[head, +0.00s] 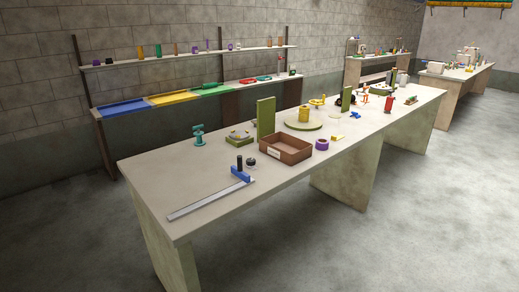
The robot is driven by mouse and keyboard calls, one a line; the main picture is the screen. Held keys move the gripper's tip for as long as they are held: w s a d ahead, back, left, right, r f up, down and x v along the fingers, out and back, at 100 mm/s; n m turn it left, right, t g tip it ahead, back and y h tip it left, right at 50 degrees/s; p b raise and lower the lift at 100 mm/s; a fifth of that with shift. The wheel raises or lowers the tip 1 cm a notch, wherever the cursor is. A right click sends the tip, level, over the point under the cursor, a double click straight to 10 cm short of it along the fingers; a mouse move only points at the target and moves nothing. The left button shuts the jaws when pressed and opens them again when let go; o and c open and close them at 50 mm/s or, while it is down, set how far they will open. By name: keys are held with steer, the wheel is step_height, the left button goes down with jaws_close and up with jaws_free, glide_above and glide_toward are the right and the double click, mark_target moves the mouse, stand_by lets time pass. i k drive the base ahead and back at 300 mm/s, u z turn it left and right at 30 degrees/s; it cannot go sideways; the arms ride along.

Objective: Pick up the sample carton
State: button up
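No thing in the head view is plainly marked as the sample carton, and I cannot tell for sure which it is. A brown open box (298,156) with a pale label on its front stands on the long table (160,172). An upright green block (266,116) stands behind it, and a second upright green block (305,92) stands farther back. Small pale boxes (469,54) are stacked on a far table at the right, too small to tell apart. My gripper is not in view.
A ruler with a blue block (241,174) lies at the table's near end. A teal stand (198,135), a purple roll (322,144) and a yellow cylinder on a round disc (304,126) stand nearby. Shelving with coloured trays (173,97) lines the wall. The floor in front is clear.

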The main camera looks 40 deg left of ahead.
mark_target(291, 150)
steer(key=u, duration=0.45)
steer(key=k, duration=0.35)
steer(key=u, duration=1.7)
steer(key=k, duration=0.65)
steer(key=z, duration=0.45)
steer(key=i, duration=1.6)
steer(key=u, duration=0.2)
